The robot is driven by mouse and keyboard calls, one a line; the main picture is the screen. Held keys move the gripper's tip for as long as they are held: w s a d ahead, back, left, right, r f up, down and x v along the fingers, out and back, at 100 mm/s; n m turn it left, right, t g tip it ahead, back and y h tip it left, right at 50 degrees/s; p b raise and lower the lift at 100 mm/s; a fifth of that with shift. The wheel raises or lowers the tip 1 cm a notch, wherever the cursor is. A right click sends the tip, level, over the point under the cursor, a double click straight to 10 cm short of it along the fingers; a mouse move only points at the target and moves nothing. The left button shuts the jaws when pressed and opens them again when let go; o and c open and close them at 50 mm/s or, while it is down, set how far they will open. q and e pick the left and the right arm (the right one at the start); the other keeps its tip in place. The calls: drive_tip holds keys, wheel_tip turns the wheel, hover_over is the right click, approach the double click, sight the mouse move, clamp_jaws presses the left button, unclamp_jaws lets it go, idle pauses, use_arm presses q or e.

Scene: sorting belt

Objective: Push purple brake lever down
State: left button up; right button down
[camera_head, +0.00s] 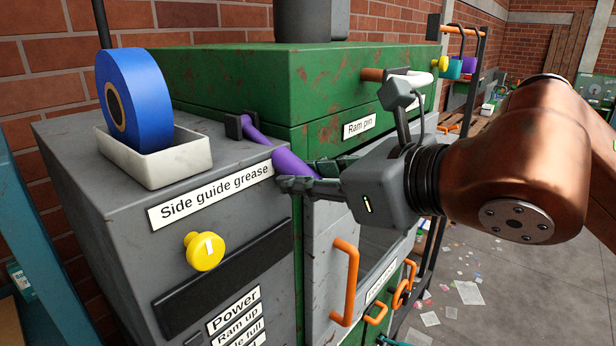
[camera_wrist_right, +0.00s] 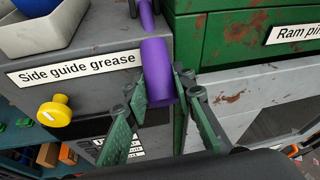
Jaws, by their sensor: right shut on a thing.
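The purple brake lever (camera_head: 292,162) comes out of a dark bracket on top of the grey cabinet and slants forward over its corner, beside the green machine. In the wrist view the lever (camera_wrist_right: 157,72) hangs with its thick end between the fingers. My right gripper (camera_head: 312,183) comes in from the right with its fingers around the lever's thick end. The right gripper also shows in the right wrist view (camera_wrist_right: 160,112), with its green finger pads on either side of the lever. My left gripper is not in view.
A blue tape roll (camera_head: 134,100) stands in a white tray (camera_head: 165,163) on the grey cabinet (camera_head: 70,128). A yellow knob (camera_head: 204,251) sticks out of the cabinet front. Orange handles (camera_head: 344,282) are below the gripper. The green machine (camera_head: 230,80) stands behind.

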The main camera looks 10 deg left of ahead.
drive_tip(key=c, duration=2.1)
unclamp_jaws()
drive_tip(key=shift+w+a+f, duration=0.1)
drive_tip(key=shift+a+f, duration=0.05)
drive_tip(key=shift+f, duration=0.7)
drive_tip(key=o, duration=0.3)
drive_tip(key=shift+w+a+r, duration=0.1)
drive_tip(key=shift+w+a, duration=0.15)
drive_tip(key=shift+w, duration=0.05)
drive_tip(key=shift+o, duration=0.9)
drive_tip(key=shift+s+d+r, duration=0.25)
drive_tip(key=shift+r, duration=0.05)
drive_tip(key=v, duration=1.2)
drive_tip(key=shift+r, duration=0.15)
drive_tip(key=shift+a, duration=0.1)
